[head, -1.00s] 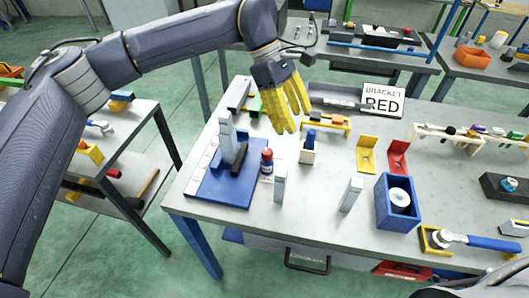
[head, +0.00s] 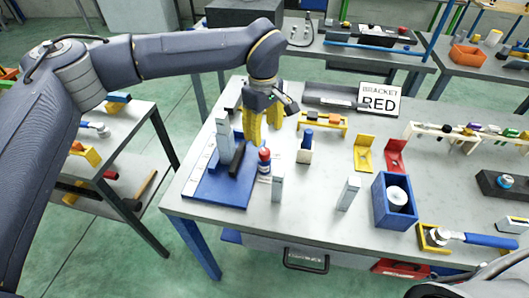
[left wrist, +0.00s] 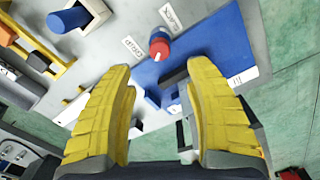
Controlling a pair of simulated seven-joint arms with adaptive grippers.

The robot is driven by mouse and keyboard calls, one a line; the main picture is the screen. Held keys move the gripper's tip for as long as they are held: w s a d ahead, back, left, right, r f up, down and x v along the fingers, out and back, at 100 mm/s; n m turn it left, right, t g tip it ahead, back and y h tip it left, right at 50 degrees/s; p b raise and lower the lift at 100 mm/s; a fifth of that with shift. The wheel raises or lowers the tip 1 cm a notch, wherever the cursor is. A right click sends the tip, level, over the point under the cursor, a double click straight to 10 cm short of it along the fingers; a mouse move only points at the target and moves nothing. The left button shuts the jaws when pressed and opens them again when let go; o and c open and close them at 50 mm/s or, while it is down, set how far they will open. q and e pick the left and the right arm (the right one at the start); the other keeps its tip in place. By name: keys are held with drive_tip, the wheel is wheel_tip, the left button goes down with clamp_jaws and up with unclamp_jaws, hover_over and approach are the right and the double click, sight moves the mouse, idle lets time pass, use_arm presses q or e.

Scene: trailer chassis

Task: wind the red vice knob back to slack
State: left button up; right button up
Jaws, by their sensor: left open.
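The vice has a blue base plate (head: 214,194) on the left of the table, with an upright grey post (head: 223,132) and a dark slanted bar. The red knob (head: 265,155) stands at the plate's right edge. My left gripper (head: 263,137) is open and empty, pointing down just behind the knob. In the left wrist view its yellow fingers (left wrist: 157,68) are spread, with the knob ahead between and apart from them.
A blue holder (head: 304,155), two upright grey blocks (head: 277,187) (head: 348,193) and a blue box (head: 394,222) stand right of the vice. A yellow rack (head: 322,121) and a "BRACKET RED" sign (head: 379,101) are behind. Bare table lies between them.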

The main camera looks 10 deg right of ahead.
sight(265, 151)
use_arm(q)
wheel_tip(265, 151, down, 10)
drive_tip(key=shift+d+r, duration=0.1)
drive_tip(key=shift+r, duration=0.15)
drive_tip(key=shift+c, duration=0.3)
clamp_jaws()
idle(0.4)
